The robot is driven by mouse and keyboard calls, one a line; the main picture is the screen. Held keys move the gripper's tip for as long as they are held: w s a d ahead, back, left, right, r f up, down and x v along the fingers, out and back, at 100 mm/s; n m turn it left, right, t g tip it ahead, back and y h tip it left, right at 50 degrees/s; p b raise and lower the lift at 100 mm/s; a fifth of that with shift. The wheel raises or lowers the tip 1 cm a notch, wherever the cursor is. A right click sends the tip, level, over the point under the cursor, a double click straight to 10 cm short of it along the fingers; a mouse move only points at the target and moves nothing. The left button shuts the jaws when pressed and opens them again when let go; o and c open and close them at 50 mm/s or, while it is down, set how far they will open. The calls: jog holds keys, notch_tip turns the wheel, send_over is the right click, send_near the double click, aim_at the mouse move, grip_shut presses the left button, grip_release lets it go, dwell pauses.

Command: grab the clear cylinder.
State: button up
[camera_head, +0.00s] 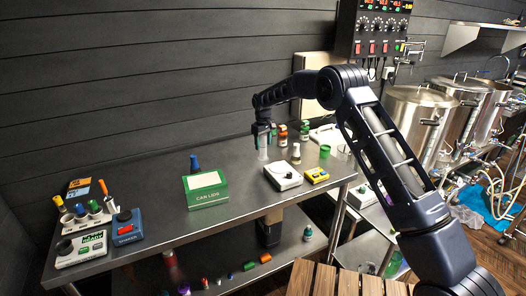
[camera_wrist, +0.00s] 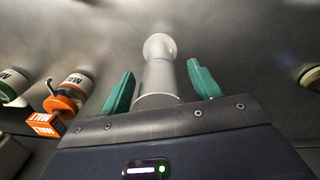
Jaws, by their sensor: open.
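The clear cylinder (camera_head: 262,154) stands on the metal table towards the back, right below my gripper (camera_head: 263,137). In the wrist view the clear cylinder (camera_wrist: 158,72) looks pale grey and lies between the two green fingers of my gripper (camera_wrist: 161,70). The fingers are open, with a gap on each side of the cylinder. Its near end is hidden behind the gripper body.
An orange-and-white bottle (camera_wrist: 72,90) and an orange box (camera_wrist: 46,123) are left of the gripper in the wrist view. A white device (camera_head: 283,176), a green car lids box (camera_head: 206,188) and a green cup (camera_head: 325,151) share the table. Its middle front is clear.

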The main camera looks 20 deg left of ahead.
jog(key=shift+f, duration=0.5)
jog(key=c, duration=1.1)
jog(key=shift+r, duration=0.1)
